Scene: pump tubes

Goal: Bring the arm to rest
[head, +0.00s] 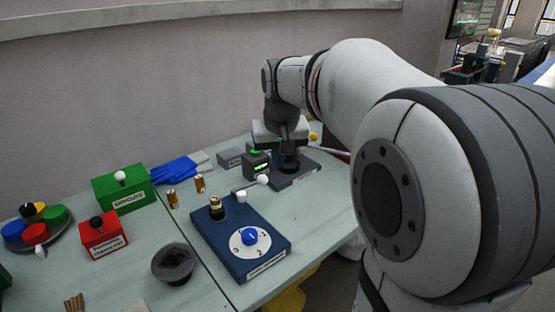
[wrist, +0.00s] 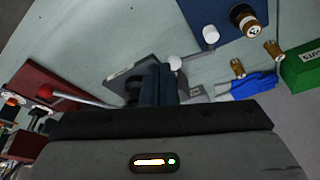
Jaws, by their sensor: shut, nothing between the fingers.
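My arm (head: 350,90) reaches from the right side of the head view over the back of the table, with its wrist bent down. My gripper (head: 288,158) points down above a dark grey plate device (head: 300,172). It is shut and empty. In the wrist view the gripper (wrist: 157,82) shows as dark fingers beyond its wide body, with the grey plate (wrist: 117,75) behind them. Whether the fingertips touch the device cannot be told.
A blue dial box (head: 218,240) with brass tubes stands left of the gripper. A small black box with a green display (head: 257,165) is close beside it. Green (head: 122,190) and red (head: 103,237) boxes and a dark bowl (head: 174,263) stand further left. A red device (wrist: 50,90) with a white-tipped lever lies nearby.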

